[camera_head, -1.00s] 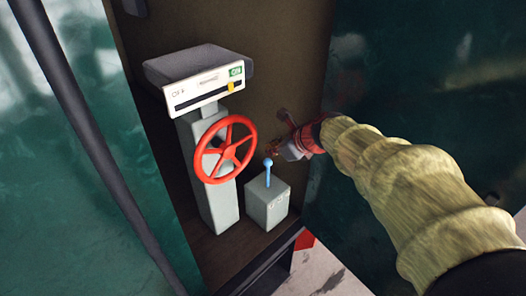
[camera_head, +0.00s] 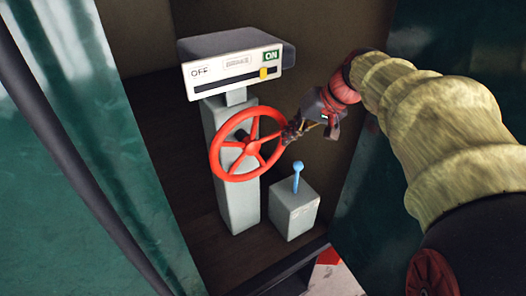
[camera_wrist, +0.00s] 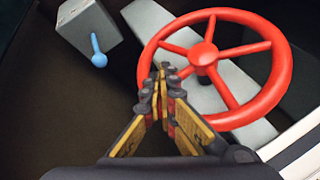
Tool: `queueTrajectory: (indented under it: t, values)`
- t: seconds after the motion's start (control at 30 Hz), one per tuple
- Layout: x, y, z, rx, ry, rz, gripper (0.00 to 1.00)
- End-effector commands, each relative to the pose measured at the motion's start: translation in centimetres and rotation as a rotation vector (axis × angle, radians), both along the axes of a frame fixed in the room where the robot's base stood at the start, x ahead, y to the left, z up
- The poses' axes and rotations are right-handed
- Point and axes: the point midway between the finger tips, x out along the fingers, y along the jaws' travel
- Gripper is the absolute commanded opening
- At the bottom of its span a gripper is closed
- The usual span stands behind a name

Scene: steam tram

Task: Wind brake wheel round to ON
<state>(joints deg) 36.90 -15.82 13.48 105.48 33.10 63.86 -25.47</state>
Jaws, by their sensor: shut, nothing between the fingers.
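The red brake wheel (camera_head: 252,147) is mounted on the front of a grey pedestal (camera_head: 240,200), tilted toward me. A white plate (camera_head: 231,73) above it reads OFF at left, BRAKE in the middle and ON in green at right. A yellow marker (camera_head: 264,73) sits in its slot near the ON end. My gripper (camera_head: 290,133) is shut and empty at the wheel's right side. In the wrist view the fingertips (camera_wrist: 162,72) overlap the left part of the rim of the wheel (camera_wrist: 204,54); I cannot tell whether they touch it.
A grey box (camera_head: 294,210) with a blue lever (camera_head: 297,176) stands low, just right of the pedestal. Green panels (camera_head: 60,200) flank the recess on both sides, and a dark pole (camera_head: 50,130) crosses the left. Open space lies in front of the wheel.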

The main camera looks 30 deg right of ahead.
Motion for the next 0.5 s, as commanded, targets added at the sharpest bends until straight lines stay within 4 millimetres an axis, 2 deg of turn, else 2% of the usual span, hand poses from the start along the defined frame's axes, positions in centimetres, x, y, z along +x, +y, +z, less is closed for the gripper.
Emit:
queueTrajectory:
  t: [0.1,0.27,0.5]
  values:
    - [-0.5,-0.3,0.0,-0.048,-0.009,0.083,0.0]
    - [-0.3,-0.2,-0.6,-0.063,-0.012,0.115,0.0]
    - [1.5,0.8,-3.7,-0.059,-0.01,0.114,0.0]
